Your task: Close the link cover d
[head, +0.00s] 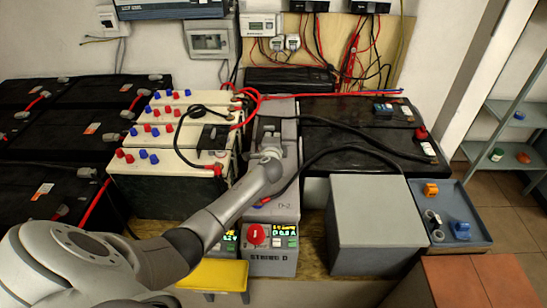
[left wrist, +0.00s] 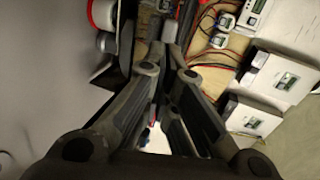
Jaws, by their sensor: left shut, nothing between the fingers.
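The grey string D unit (head: 285,207) stands in the middle of the head view, with "D-2" on its top and a "STRING D" panel (head: 270,257) at its front. My left arm reaches over it from the lower left. My left gripper (head: 269,135) is over the far part of its top, shut and empty; its fingers also show close together in the left wrist view (left wrist: 171,40). Dark parts lie around the fingertips. I cannot clearly make out link cover d or its angle, as the gripper and wrist hide part of that area. My right gripper is not in view.
White-topped batteries (head: 160,160) with red and blue caps stand to the left. Black batteries (head: 360,150) with cables stand to the right. A grey box (head: 375,210) and a blue tray (head: 470,205) are nearer right. Red and black cables hang behind.

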